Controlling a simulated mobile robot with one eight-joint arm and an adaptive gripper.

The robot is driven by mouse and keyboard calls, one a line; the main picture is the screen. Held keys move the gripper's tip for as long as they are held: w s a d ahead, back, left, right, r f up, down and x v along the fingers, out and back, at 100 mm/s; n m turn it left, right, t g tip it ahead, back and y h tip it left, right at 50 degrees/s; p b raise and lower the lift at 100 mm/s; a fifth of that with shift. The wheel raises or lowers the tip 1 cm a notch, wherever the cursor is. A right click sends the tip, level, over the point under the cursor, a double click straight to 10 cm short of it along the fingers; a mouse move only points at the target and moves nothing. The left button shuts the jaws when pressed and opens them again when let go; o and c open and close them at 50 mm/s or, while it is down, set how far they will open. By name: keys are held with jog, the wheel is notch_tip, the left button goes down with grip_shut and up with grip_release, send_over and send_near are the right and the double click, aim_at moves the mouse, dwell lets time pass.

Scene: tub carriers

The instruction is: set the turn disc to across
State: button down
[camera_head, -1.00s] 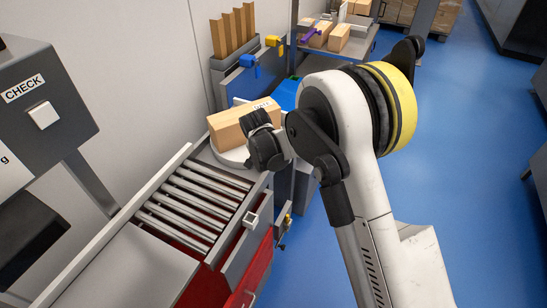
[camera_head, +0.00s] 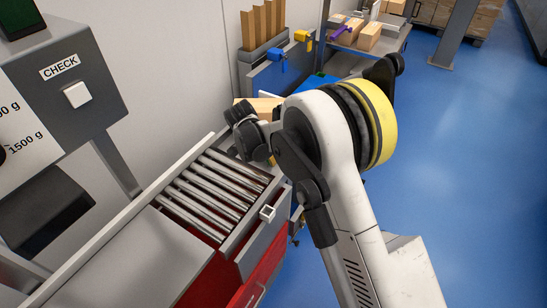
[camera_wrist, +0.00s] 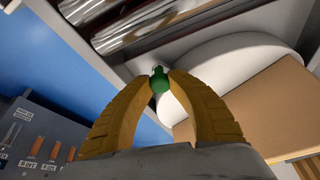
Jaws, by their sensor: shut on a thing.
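The turn disc (camera_wrist: 235,50) is a pale round plate at the end of the roller track. In the wrist view its edge curves just beyond my fingers. A brown carton (camera_wrist: 275,105) lies on it, and part of the carton (camera_head: 264,106) shows behind my wrist in the head view. My gripper (camera_wrist: 160,82) has its two yellow fingers shut on a small green knob (camera_wrist: 159,79) at the disc's edge. In the head view my arm hides the fingertips, the knob and most of the disc. I cannot tell the disc's exact setting.
A roller track (camera_head: 212,190) runs up to the disc, above a red cabinet (camera_head: 262,262). The CHECK panel (camera_head: 75,75) stands at left. A grey unit with blue and yellow handles (camera_head: 278,62) stands behind. Blue floor (camera_head: 470,150) is clear at right.

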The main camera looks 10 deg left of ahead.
jog(key=shift+s+a+f, duration=0.1)
jog(key=shift+s+a, duration=0.1)
jog(key=shift+a, duration=0.15)
dwell(0.3)
jog(key=c, duration=1.2)
grip_release()
jog(key=shift+o, duration=0.2)
jog(key=v, duration=1.2)
jog(key=shift+w, duration=0.1)
